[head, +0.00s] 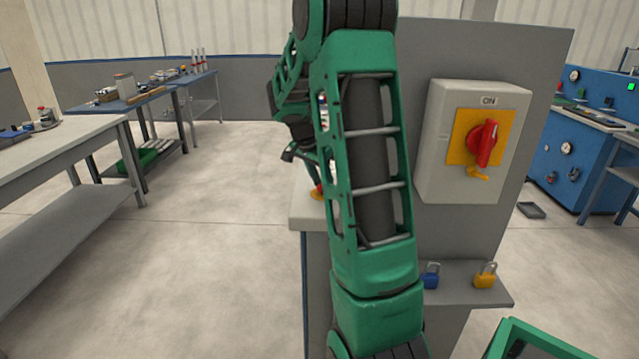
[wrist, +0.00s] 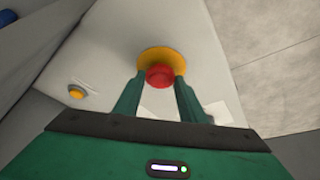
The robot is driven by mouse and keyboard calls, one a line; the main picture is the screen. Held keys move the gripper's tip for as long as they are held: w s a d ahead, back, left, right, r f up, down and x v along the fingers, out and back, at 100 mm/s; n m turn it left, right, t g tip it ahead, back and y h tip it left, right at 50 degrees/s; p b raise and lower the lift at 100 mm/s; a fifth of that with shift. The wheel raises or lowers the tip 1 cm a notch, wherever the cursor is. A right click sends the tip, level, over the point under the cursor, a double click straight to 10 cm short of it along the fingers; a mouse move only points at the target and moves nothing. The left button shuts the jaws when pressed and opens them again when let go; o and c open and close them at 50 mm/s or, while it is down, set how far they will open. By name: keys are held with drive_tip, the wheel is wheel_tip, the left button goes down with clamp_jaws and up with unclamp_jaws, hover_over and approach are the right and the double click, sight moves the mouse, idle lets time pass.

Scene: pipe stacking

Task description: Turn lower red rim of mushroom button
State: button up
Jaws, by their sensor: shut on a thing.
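The mushroom button (wrist: 160,76) shows in the wrist view as a red cap in front of a round yellow plate (wrist: 160,54). My gripper (wrist: 160,82) has one green finger on each side of the red cap and is shut on it. How much of the lower red rim the fingers touch is hard to tell. In the head view my green arm covers most of the button's box. Only a bit of red and yellow (head: 317,191) shows left of the arm, near the grey bench edge.
A box with a red rotary switch (head: 484,144) on a yellow plate is on the grey panel right of my arm. A blue padlock (head: 430,277) and a yellow padlock (head: 485,276) are on a small shelf below. A small yellow button (wrist: 76,92) is left of the mushroom button. Open floor lies to the left.

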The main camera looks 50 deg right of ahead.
drive_tip(key=shift+w+a, duration=0.15)
drive_tip(key=shift+w, duration=0.1)
drive_tip(key=o, duration=1.1)
drive_tip(key=shift+f, duration=0.1)
drive_tip(key=shift+c, duration=0.2)
drive_tip(key=shift+s, duration=0.1)
drive_tip(key=v, duration=1)
drive_tip(key=shift+r, duration=0.4)
drive_tip(key=shift+a, duration=0.1)
